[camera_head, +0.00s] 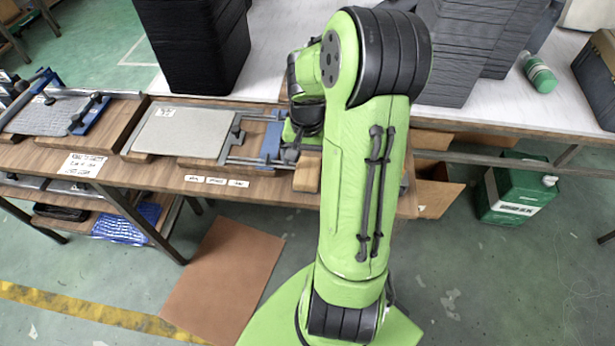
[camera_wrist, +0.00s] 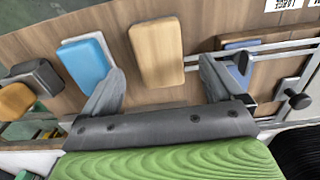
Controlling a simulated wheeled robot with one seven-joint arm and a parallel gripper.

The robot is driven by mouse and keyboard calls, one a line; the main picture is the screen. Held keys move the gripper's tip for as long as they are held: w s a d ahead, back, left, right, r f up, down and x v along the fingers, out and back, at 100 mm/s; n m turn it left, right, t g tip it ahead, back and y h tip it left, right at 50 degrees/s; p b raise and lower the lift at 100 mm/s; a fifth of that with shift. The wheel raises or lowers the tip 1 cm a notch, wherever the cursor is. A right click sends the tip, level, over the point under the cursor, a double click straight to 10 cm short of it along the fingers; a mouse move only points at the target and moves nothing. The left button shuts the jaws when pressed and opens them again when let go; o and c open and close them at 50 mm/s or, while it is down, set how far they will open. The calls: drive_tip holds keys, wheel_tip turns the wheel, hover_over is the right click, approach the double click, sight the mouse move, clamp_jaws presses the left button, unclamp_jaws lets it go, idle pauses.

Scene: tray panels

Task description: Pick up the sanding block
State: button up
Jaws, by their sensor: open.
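In the wrist view a tan, wood-coloured block (camera_wrist: 157,52) with rounded edges lies on the brown wooden bench top, ahead of and between my fingers; it looks like the sanding block, though no label shows on it. In the head view a tan block (camera_head: 307,172) shows at the bench's front edge beside my arm, partly hidden by it. My gripper (camera_wrist: 162,70) is open and empty, one finger to each side of the tan block. I cannot tell how high the fingers are above the bench.
A blue block (camera_wrist: 87,62) on a pale pad, a dark grey block (camera_wrist: 42,77) and an orange block (camera_wrist: 15,99) lie left in the wrist view. A metal rail clamp (camera_wrist: 290,97) is close to the right finger. A grey panel (camera_head: 180,132) lies left in the head view.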

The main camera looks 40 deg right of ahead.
sight(307, 170)
wheel_tip(307, 170, down, 5)
drive_tip(key=shift+f+b, duration=0.15)
drive_tip(key=shift+b, duration=1)
drive_tip(key=shift+c, duration=0.2)
drive_tip(key=shift+r, duration=0.2)
drive_tip(key=c, duration=1.1)
drive_tip(key=shift+o, duration=0.2)
wheel_tip(307, 170, up, 10)
drive_tip(key=p, duration=0.4)
drive_tip(key=o, duration=0.4)
drive_tip(key=shift+c, duration=1.1)
drive_tip(key=shift+w, duration=0.15)
